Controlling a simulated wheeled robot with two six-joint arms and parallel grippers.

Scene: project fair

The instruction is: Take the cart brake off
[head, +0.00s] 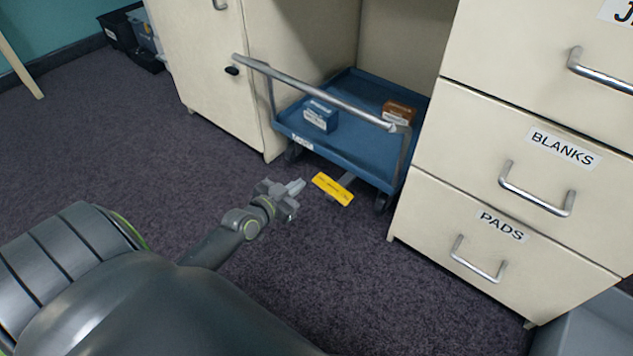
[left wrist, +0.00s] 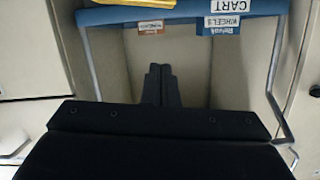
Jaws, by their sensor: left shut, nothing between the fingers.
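The blue cart (head: 345,155) stands in the bay between the cabinets, with its grey push handle (head: 318,94) toward me. The yellow brake pedal (head: 332,189) sticks out low at the cart's front on a grey arm. My left gripper (head: 297,187) is shut and empty, just left of the pedal, with a small gap seeming to show between them. In the left wrist view the shut fingers (left wrist: 160,85) point toward the bay. The yellow pedal (left wrist: 125,3) and cart edge (left wrist: 180,12) show at the top. My right gripper is not in view.
The cart carries a blue box (head: 320,116) and a brown box (head: 399,111). Drawers marked BLANKS and PADS (head: 480,240) stand to the right, their handles sticking out. A cabinet door (head: 205,70) is at left. Carpet (head: 130,150) on the left is clear.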

